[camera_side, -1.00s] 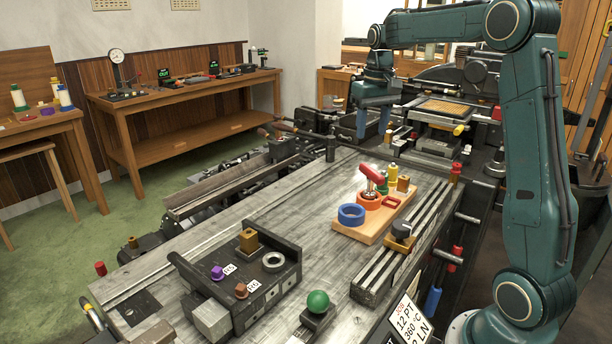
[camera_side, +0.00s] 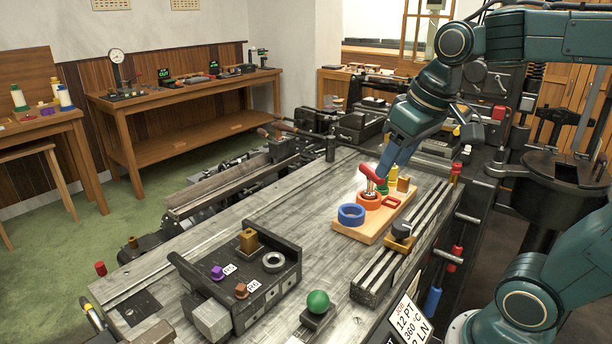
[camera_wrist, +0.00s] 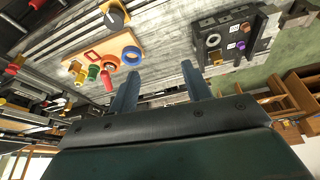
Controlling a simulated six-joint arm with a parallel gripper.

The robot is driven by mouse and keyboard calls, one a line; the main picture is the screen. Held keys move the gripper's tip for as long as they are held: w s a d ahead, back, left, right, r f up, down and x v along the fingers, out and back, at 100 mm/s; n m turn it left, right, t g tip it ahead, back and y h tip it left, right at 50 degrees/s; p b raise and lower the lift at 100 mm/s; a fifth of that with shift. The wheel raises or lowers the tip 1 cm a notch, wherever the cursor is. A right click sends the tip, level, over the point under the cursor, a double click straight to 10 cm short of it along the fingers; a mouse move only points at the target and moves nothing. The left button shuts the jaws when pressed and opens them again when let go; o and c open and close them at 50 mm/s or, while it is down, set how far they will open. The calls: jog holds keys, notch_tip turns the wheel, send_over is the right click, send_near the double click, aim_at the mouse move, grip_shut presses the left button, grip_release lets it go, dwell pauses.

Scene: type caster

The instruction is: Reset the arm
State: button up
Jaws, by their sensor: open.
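My gripper (camera_side: 388,160) is at the far end of the grey bench in the side view, tilted, with its fingers pointing down and left. It is close to the wooden board (camera_side: 366,235) and its red-handled piece (camera_side: 371,178); whether it touches that piece cannot be told from the side. In the wrist view my gripper (camera_wrist: 160,82) has its two blue fingers wide apart with nothing between them. The wooden board also shows in the wrist view (camera_wrist: 122,44), left of the fingers.
The board carries a blue ring (camera_side: 351,214), an orange ring (camera_side: 369,201) and several small coloured pieces. A dark tray (camera_side: 240,277) with a purple piece (camera_side: 217,272) and a steel ring (camera_side: 273,261) stands nearer. A green ball (camera_side: 318,301) sits at the front. The bench's middle is clear.

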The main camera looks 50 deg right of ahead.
jog(key=s+a+f+n+t, duration=0.1)
jog(key=s+a+f, duration=0.3)
jog(key=s, duration=0.3)
jog(key=shift+n+y, duration=0.3)
